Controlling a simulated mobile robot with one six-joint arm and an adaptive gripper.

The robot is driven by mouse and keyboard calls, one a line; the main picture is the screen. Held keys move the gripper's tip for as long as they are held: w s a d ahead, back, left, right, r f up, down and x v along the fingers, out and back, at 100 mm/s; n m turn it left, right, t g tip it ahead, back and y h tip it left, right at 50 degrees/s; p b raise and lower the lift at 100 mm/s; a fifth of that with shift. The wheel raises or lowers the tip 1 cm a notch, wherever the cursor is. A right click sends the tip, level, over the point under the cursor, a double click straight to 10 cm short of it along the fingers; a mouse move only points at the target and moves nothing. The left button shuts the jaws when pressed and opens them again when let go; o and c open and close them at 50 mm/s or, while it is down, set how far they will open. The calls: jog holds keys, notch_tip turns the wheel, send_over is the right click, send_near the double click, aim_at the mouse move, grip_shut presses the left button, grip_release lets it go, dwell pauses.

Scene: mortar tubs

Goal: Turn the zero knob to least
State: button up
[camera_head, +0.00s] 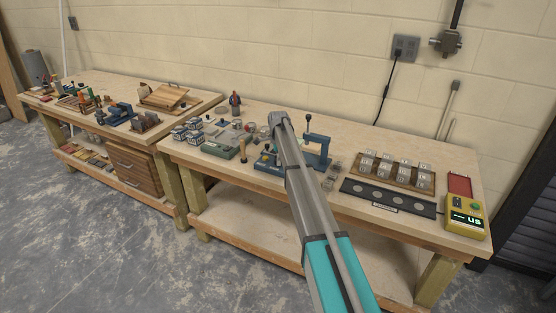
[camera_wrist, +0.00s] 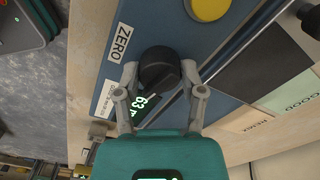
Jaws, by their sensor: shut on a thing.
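The zero knob (camera_wrist: 159,70) is black and round. It sits on a blue panel (camera_wrist: 228,52) beside a white label reading ZERO (camera_wrist: 122,42). In the wrist view my gripper (camera_wrist: 160,72) has one finger on each side of the knob and is shut on it. A small green display (camera_wrist: 146,104), partly hidden by the knob and gripper, shows digits that look like 63. In the head view my arm covers my gripper and the knob. Part of a blue fixture (camera_head: 318,148) shows beside the arm on the bench.
A yellow round button (camera_wrist: 208,8) is on the same panel. On the bench, a tray of grey blocks (camera_head: 384,183), a black strip (camera_head: 380,197) and a yellow meter (camera_head: 464,225) stand at right. Several small parts crowd the left.

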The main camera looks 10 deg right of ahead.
jog(key=shift+w+n, duration=0.1)
jog(key=shift+n, duration=0.4)
jog(key=n, duration=0.3)
jog(key=shift+n, duration=0.3)
jog(key=n, duration=1)
jog(key=shift+w, duration=0.1)
jog(key=n, duration=0.5)
jog(key=o, duration=1.2)
jog(key=shift+c, duration=0.2)
